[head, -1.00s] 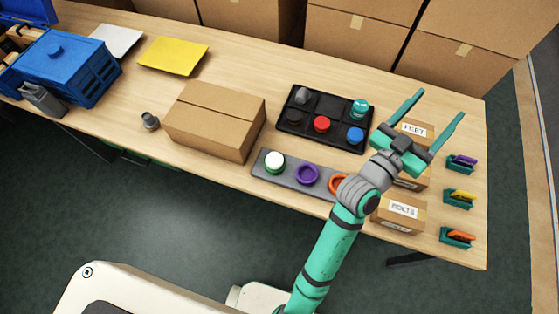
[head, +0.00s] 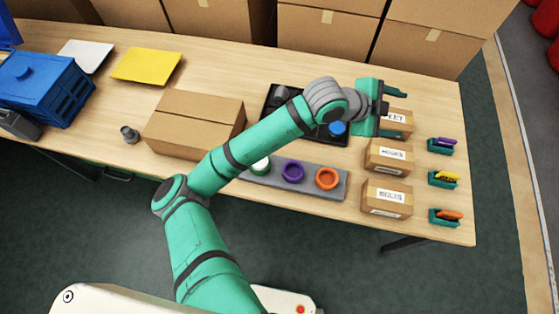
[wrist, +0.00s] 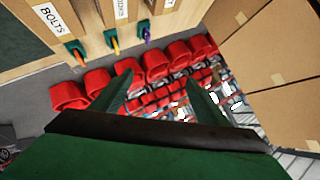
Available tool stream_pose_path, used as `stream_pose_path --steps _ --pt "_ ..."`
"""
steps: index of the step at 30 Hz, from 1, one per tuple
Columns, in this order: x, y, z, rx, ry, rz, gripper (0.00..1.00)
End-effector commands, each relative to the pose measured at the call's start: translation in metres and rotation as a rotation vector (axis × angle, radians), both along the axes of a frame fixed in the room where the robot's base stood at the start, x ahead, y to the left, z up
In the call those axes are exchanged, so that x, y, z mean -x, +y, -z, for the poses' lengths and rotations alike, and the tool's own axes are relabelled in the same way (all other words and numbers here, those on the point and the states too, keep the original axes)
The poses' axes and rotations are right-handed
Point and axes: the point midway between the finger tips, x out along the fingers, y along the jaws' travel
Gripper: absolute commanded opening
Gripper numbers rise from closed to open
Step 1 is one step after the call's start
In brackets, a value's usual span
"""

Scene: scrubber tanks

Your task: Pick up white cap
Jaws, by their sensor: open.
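My gripper (head: 402,112) is open and empty, over the labelled boxes at the right end of the table, well to the right of the cap. In the wrist view my open gripper (wrist: 162,98) points past the table edge toward red bins, and the cap is not seen there.
Purple (head: 292,170) and orange (head: 327,178) rings share the strip.

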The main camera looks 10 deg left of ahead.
Motion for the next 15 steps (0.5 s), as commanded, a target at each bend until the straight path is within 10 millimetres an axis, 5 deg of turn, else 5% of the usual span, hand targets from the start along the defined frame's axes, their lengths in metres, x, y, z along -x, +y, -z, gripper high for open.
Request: stream_pose_path --steps 9,15 --pt "0.019 0.148 0.085 -0.488 0.163 0.041 0.68" --pt "0.052 0.261 0.113 -0.742 0.321 0.039 0.68"
